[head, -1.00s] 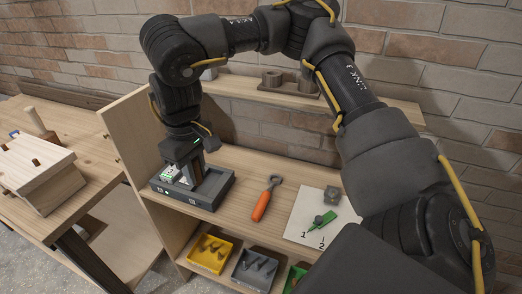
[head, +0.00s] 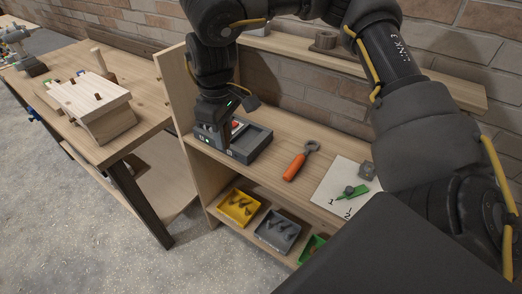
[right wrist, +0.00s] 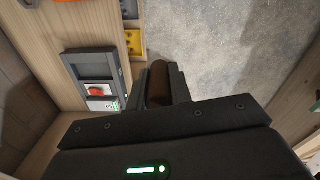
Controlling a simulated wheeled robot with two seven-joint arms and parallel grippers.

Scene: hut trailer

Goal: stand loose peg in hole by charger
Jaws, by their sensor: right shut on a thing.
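My right gripper (right wrist: 157,72) is shut on a brown, round-sided peg (right wrist: 158,84), seen between its fingers in the right wrist view. The peg's far end and full length are hard to make out. In the head view the right gripper (head: 213,125) hangs over the left end of the bench top and hides part of the charger. The charger (head: 252,142) is a dark grey tray-like box; in the right wrist view it (right wrist: 90,53) lies left of the gripper, with a red part and a pale part. No hole by it shows clearly. My left gripper is not in view.
An orange-handled tool (head: 294,167) and a white numbered sheet (head: 335,184) lie right of the charger. Yellow (head: 239,222) and grey (head: 262,239) bins sit on the shelf below. A wooden side panel (head: 177,95) rises at left, beyond which a table holds a wooden block (head: 80,101).

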